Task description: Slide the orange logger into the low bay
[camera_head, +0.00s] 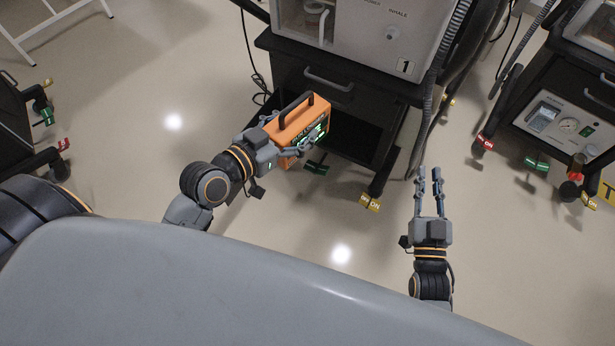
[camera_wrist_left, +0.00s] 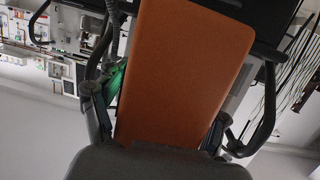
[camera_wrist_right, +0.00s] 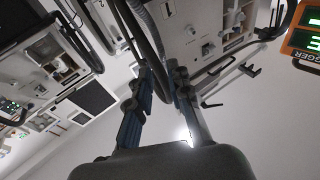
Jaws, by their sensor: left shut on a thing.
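The orange logger (camera_head: 299,122) is a box with a dark top handle and a green lit display. It is in front of the black ventilator cart, by the lower opening. My left gripper (camera_head: 291,148) is shut on it; in the left wrist view the logger's orange side (camera_wrist_left: 185,75) fills the middle between the fingers. Part of its display shows at the edge of the right wrist view (camera_wrist_right: 306,40). The low bay (camera_head: 352,138) is the dark space under the cart's drawer, partly hidden by the logger. My right gripper (camera_head: 429,171) is empty with its fingers apart, right of the cart.
The cart carries a ventilator marked 1 (camera_head: 365,35) and has a drawer handle (camera_head: 328,79). Casters with coloured tags (camera_head: 369,202) stick out at its base. Grey hoses (camera_head: 440,85) hang at its right. Another cart (camera_head: 560,110) stands right. Floor between is clear.

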